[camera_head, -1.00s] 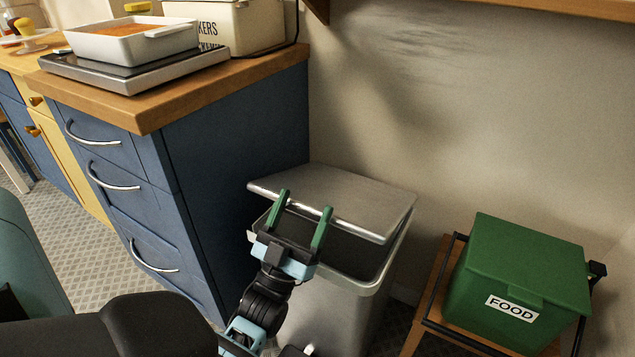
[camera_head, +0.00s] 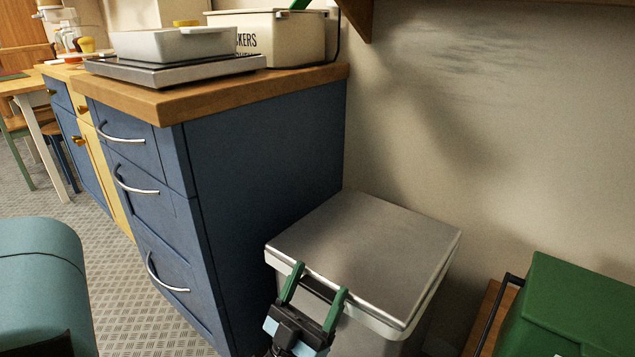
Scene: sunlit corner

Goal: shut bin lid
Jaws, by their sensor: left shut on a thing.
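The grey metal bin (camera_head: 388,343) stands on the floor beside the blue cabinet. Its flat lid (camera_head: 370,245) lies down over the opening, level with the rim or very nearly so; the inside of the bin is hidden. My left gripper (camera_head: 318,281) is at the lid's front edge, its green fingers a little apart with the edge between them. It is shut on the lid there; the exact contact is partly hidden by the fingers. My right gripper is out of view.
The blue cabinet (camera_head: 265,150) stands close to the left of the bin, with a wooden worktop (camera_head: 215,92) above. A green box (camera_head: 575,310) on a low wooden stand is at the right. The wall is close behind.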

